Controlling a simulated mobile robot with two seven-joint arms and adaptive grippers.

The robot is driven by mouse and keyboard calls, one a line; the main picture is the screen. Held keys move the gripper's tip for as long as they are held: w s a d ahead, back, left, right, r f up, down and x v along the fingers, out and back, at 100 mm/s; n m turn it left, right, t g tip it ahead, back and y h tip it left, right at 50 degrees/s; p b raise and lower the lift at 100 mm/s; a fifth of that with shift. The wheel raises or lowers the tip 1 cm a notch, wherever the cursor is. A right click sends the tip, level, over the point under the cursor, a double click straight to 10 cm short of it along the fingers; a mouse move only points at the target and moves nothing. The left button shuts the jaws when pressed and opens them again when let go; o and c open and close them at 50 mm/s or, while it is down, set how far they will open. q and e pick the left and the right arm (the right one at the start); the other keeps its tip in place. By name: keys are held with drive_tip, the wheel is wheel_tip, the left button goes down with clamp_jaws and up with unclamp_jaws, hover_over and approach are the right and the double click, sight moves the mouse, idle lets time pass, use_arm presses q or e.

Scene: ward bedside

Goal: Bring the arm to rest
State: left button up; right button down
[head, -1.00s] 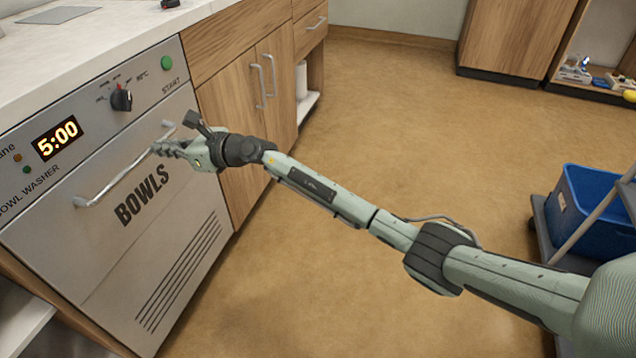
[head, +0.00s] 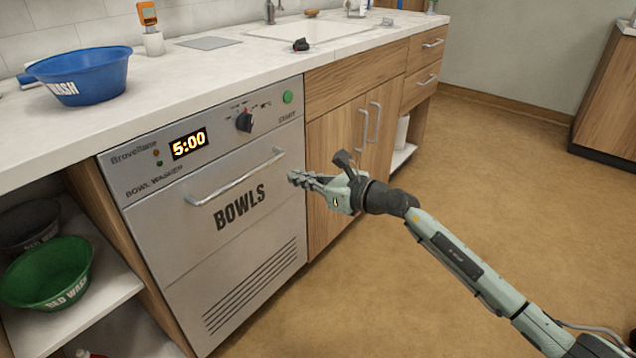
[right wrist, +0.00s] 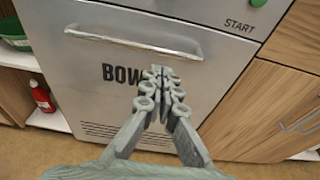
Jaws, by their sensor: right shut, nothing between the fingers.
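My right gripper (head: 304,181) is shut and empty, held in the air in front of the bowl washer. My right arm (head: 450,255) reaches in from the lower right of the head view. In the right wrist view the fingers (right wrist: 162,88) are together, pointing at the washer front over the "BOWLS" label. The bowl washer (head: 200,240) has its door closed, and its display reads 5:00. Its bar handle (head: 235,180) lies left of the fingertips in the head view, apart from them. My left gripper is not in view.
A blue bowl (head: 82,76) stands on the white counter (head: 200,75). A green bowl (head: 48,272) sits on the open shelf at left. Wooden cabinets (head: 340,150) stand right of the washer. The floor (head: 510,180) at right is clear.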

drive_tip(key=s+d+r+m+t+h, duration=0.25)
drive_tip(key=d+m+t, duration=0.35)
drive_tip(key=m, duration=0.4)
drive_tip(key=s+d+r+m+t+h, duration=0.1)
drive_tip(key=d+m+t+h, duration=0.2)
drive_tip(key=d+m, duration=0.55)
drive_tip(key=s+d+f+m+g+h+p, duration=0.1)
drive_tip(key=s+d+f+m+g+h, duration=0.3)
drive_tip(key=d+f+m+h, duration=0.75)
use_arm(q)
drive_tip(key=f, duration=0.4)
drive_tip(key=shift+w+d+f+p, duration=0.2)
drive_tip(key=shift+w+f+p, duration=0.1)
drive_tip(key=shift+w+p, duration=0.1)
use_arm(e)
drive_tip(key=s+d+f+m+g+y, duration=0.1)
drive_tip(key=s+f+m, duration=0.4)
drive_tip(key=s, duration=0.5)
drive_tip(key=s+d+f+m+g+y, duration=0.1)
drive_tip(key=s+d+f+m+g, duration=0.3)
drive_tip(key=s+f, duration=0.4)
drive_tip(key=s+d+f+m+g, duration=0.2)
drive_tip(key=s+f+m+g, duration=0.4)
drive_tip(key=s, duration=0.6)
drive_tip(key=shift+d+f+y, duration=0.15)
drive_tip(key=shift+f+y, duration=0.25)
drive_tip(key=shift+f, duration=0.35)
